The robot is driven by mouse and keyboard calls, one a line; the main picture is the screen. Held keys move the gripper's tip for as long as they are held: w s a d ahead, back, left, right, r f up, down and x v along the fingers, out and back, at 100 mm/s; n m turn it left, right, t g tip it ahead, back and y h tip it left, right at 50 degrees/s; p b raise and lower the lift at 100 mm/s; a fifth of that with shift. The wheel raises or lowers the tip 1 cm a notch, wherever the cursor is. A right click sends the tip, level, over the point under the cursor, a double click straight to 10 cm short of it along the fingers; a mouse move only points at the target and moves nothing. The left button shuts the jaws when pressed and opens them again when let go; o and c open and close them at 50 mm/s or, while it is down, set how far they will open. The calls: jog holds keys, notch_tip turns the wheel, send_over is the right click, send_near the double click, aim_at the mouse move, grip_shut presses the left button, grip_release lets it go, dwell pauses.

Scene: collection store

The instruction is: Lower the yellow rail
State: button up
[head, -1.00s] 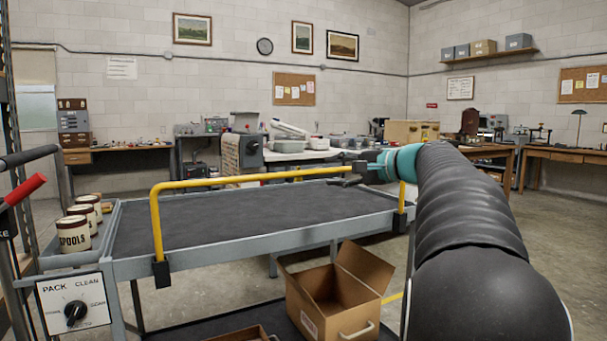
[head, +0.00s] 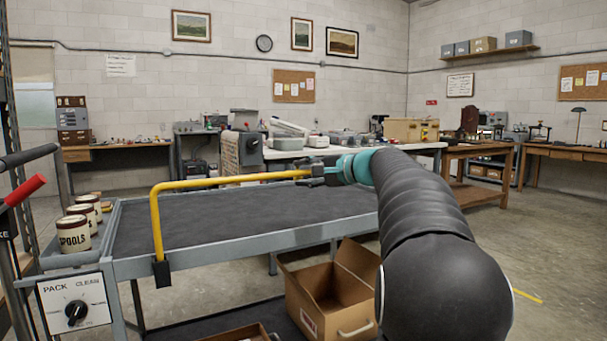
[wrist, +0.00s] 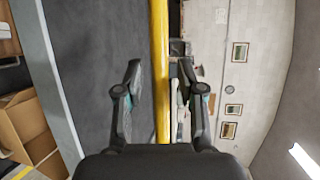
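The yellow rail (head: 230,181) stands raised above the cart's dark top, its left post upright at the cart's near edge. Its right end is hidden behind my arm in the head view. My gripper (head: 312,173) is at the rail's top bar, right of its middle. In the wrist view the yellow rail (wrist: 160,35) runs between the two fingers of my gripper (wrist: 159,75).
The grey cart (head: 220,246) carries a dial panel (head: 75,304) and several spool jars (head: 75,233) at its left. An open cardboard box (head: 318,312) sits below the cart top. The cart's dark top is clear. Benches stand along the back wall.

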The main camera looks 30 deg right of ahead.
grip_shut()
jog(key=shift+f, duration=0.1)
notch_tip(320, 180, down, 9)
jog(key=b, duration=0.8)
jog(key=shift+f, duration=0.2)
jog(key=shift+o, duration=1.1)
grip_release()
jog(key=shift+s, duration=0.1)
